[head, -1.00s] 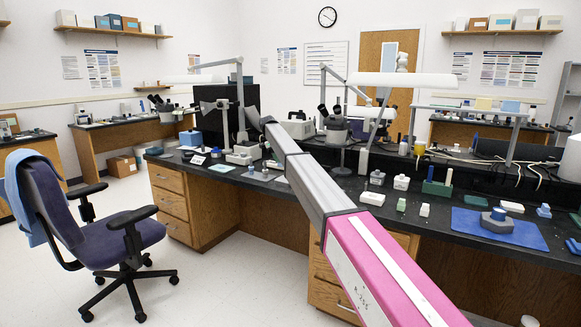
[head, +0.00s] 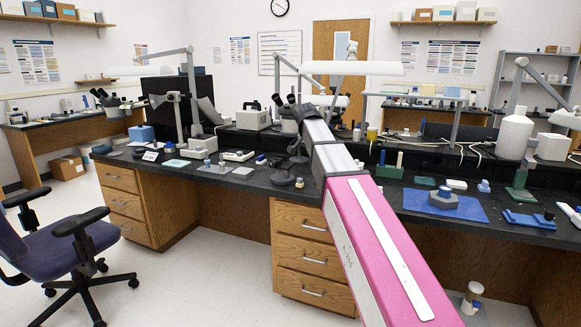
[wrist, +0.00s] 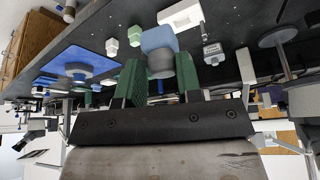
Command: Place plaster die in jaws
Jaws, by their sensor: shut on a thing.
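In the wrist view, my gripper (wrist: 159,64) has two green fingers. They are closed on a piece with a blue block and a grey round part (wrist: 158,40), which seems to be the plaster die. It is held above the dark bench. In the head view my arm hides the gripper and the held piece. A grey fixture with a blue top (head: 443,197) stands on a blue mat (head: 472,210) at the right of the bench. It also shows at the left of the wrist view (wrist: 78,68). I cannot tell whether it has the jaws.
Small blocks, a green holder with upright pegs (head: 390,168) and a white bottle (head: 515,135) stand along the bench (head: 250,185). Microscopes and lamp arms rise behind. An office chair (head: 70,245) is on the left. Open floor lies in front of the drawers (head: 312,258).

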